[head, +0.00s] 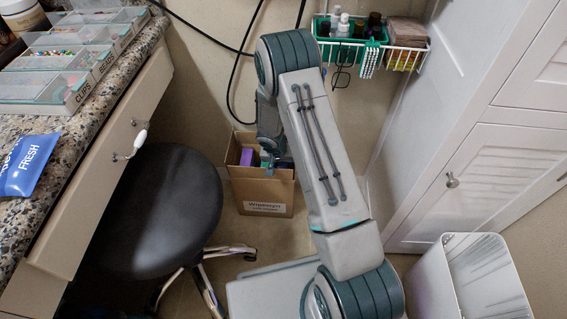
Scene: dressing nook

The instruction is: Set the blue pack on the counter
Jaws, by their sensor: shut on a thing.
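A blue pack (27,165) with white lettering reading "FRESH" lies on the speckled counter (95,125) at the left, cut off by the picture's edge. My gripper (268,163) is far from it, low at the open cardboard box (265,193) on the floor. It is shut on an item there, but the fingertips are small and partly hidden, so I cannot tell which item. A purple item (247,157) stands in the box just left of my gripper.
Clear trays (65,91) of small coloured pieces fill the counter's back. A black stool (165,205) stands between counter and box. A wire rack (405,57) with bottles hangs on the wall. A white cabinet (450,190) and bin (470,275) are at right.

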